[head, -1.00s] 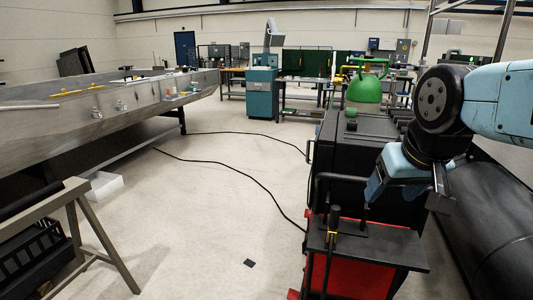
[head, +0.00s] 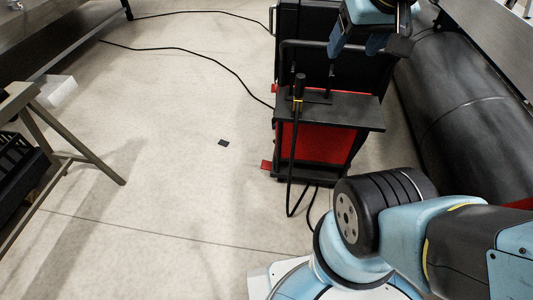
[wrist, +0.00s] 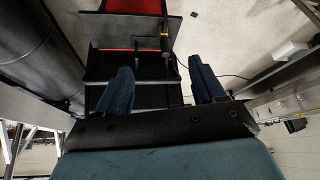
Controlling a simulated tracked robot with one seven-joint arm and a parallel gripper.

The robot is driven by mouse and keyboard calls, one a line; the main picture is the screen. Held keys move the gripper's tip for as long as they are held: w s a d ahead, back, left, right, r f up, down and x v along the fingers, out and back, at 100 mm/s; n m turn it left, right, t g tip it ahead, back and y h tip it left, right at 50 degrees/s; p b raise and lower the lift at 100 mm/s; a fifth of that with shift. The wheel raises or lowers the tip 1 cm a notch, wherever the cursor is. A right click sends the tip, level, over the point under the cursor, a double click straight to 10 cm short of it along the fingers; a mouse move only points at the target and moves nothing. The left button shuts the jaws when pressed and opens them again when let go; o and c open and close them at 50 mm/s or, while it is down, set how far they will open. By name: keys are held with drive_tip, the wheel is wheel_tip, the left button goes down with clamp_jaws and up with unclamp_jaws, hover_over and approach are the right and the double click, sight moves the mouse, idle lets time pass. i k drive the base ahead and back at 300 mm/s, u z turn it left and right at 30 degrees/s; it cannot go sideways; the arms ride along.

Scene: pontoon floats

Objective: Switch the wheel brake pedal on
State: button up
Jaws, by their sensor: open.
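A black and red wheeled cart (head: 322,145) stands on the floor in the middle of the head view. A small red tab (head: 266,165) sticks out low at its left side and looks like the brake pedal; I cannot tell its position. Another red bit (head: 274,88) shows farther back. The cart's wheels are hidden. My gripper (head: 357,46) is open and empty, above the cart's top and apart from the red tab. In the wrist view, my gripper (wrist: 160,65) has its two blue fingers spread, with the cart between and beyond them.
A torch-like tool (head: 298,92) stands at the cart's edge, its cable hanging to the floor. A large black cylinder (head: 465,105) lies along the right. A trestle (head: 70,150) stands at left. The floor left of the cart is mostly clear, with cables and a small dark plate (head: 223,143).

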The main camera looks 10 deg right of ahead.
sight(265, 165)
drive_tip(key=k, duration=1.35)
drive_tip(key=u, duration=0.35)
drive_tip(key=i, duration=1.6)
drive_tip(key=z, duration=0.35)
drive_tip(key=i, duration=0.65)
